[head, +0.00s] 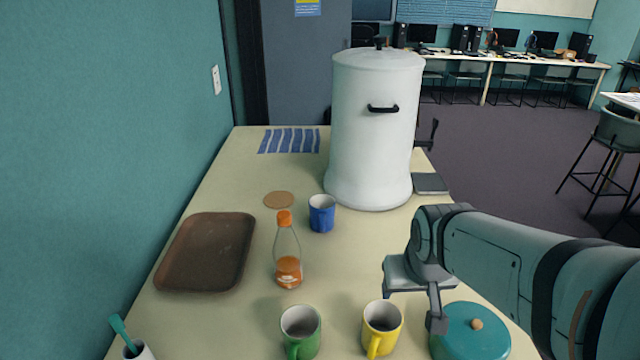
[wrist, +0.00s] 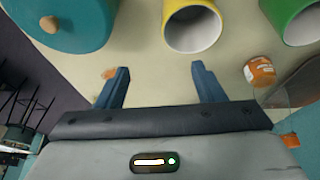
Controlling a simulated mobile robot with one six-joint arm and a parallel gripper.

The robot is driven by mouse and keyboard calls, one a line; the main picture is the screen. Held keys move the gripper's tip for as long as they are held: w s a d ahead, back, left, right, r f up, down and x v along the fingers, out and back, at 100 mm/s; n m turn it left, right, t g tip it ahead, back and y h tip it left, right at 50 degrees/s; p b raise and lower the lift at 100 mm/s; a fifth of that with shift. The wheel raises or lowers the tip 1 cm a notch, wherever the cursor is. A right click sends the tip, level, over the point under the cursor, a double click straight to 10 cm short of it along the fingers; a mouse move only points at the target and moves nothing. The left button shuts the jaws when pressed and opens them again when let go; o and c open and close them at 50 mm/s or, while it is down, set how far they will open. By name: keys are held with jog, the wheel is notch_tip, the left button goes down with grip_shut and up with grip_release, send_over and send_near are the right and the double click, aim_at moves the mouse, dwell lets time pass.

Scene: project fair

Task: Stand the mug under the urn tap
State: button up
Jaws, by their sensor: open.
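The white urn (head: 375,130) stands upright at the back of the table. A dark fitting (head: 430,133) at its right side may be the tap; it is mostly hidden behind the urn. A blue mug (head: 322,214) stands just in front of the urn. A green mug (head: 300,333) and a yellow mug (head: 381,328) stand upright at the near edge. My gripper (head: 412,300) is open and empty, above the table's right side. In the wrist view my gripper (wrist: 160,72) has its fingers apart, with the yellow mug (wrist: 193,25) beyond the tips and the green mug (wrist: 303,20) beside it.
A teal lidded pot (head: 470,335) stands right of the yellow mug. An orange-capped bottle (head: 287,260) stands mid-table, a brown tray (head: 207,252) to its left. A cork coaster (head: 279,200), striped cloth (head: 290,141) and grey square pad (head: 430,183) lie farther back. A wall borders the left.

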jog(key=o, duration=0.6)
jog(key=w+a+n+t+p, duration=0.1)
jog(key=w+a+t+p, duration=0.2)
jog(key=w, duration=1.4)
jog(key=shift+w+f+n+t+y+p, duration=0.3)
jog(key=shift+f+n+t+y+p, duration=0.1)
jog(key=shift+t, duration=0.2)
jog(key=shift+o, duration=0.2)
jog(key=w+a+f+n+t+y+p, duration=0.1)
jog(key=w+a, duration=0.2)
jog(key=w, duration=0.3)
jog(key=shift+a+f+t+y+p, duration=0.2)
jog(key=shift+f+t+y+p, duration=0.1)
jog(key=shift+f+t+p, duration=0.1)
jog(key=n+t+y+p, duration=0.1)
jog(key=t+y+p, duration=0.1)
jog(key=y, duration=0.1)
send_near(318, 203)
jog(key=p+x, duration=0.3)
jog(key=x, duration=0.1)
jog(key=shift+w+a, duration=0.2)
jog(key=shift+w, duration=0.05)
jog(key=shift+w+a+f, duration=0.2)
jog(key=shift+w+f, duration=0.15)
jog(key=shift+w, duration=0.15)
